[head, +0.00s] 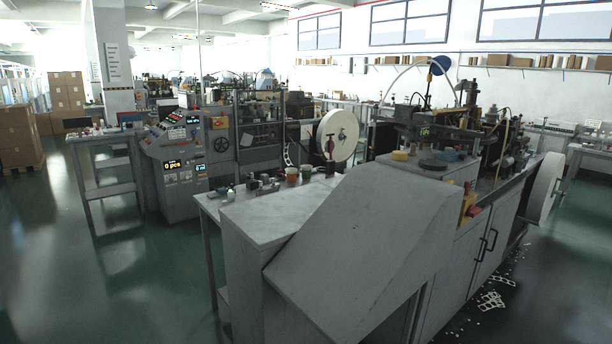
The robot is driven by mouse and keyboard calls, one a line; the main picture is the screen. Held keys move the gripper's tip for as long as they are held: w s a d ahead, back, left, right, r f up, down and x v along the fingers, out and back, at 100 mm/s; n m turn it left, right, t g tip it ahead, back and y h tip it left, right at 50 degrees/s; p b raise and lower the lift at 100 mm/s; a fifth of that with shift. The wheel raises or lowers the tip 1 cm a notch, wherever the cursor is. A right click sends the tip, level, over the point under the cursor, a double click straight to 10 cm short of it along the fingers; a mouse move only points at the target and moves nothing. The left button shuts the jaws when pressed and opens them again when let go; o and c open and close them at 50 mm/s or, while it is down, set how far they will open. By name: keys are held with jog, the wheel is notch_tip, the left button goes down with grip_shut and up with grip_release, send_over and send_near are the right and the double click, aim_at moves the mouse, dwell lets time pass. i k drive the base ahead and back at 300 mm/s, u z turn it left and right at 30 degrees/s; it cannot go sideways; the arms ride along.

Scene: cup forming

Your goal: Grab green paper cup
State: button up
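A small green cup (306,173) stands on a grey worktable (238,207) near the middle of the view. It is far off and small, so its material cannot be told. An orange-brown cup (292,175) stands just left of it. My gripper is not in view, and nothing of it shows near the cups.
A large grey machine cabinet with a sloped cover (350,245) fills the front right. A control console (180,165) stands behind the worktable at left. Stacked cartons (18,135) are at far left. Green floor (120,285) is open at front left. Paper scraps (492,300) lie at right.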

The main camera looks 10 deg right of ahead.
aim_at(306, 170)
jog(key=u, duration=0.85)
jog(key=k, duration=1.1)
jog(key=u, duration=0.9)
jog(key=i, duration=1.45)
jog(key=z, duration=0.4)
jog(key=i, duration=1.3)
jog(key=z, duration=0.4)
jog(key=i, duration=2.55)
jog(key=z, duration=0.25)
jog(key=i, duration=1.3)
jog(key=z, duration=0.15)
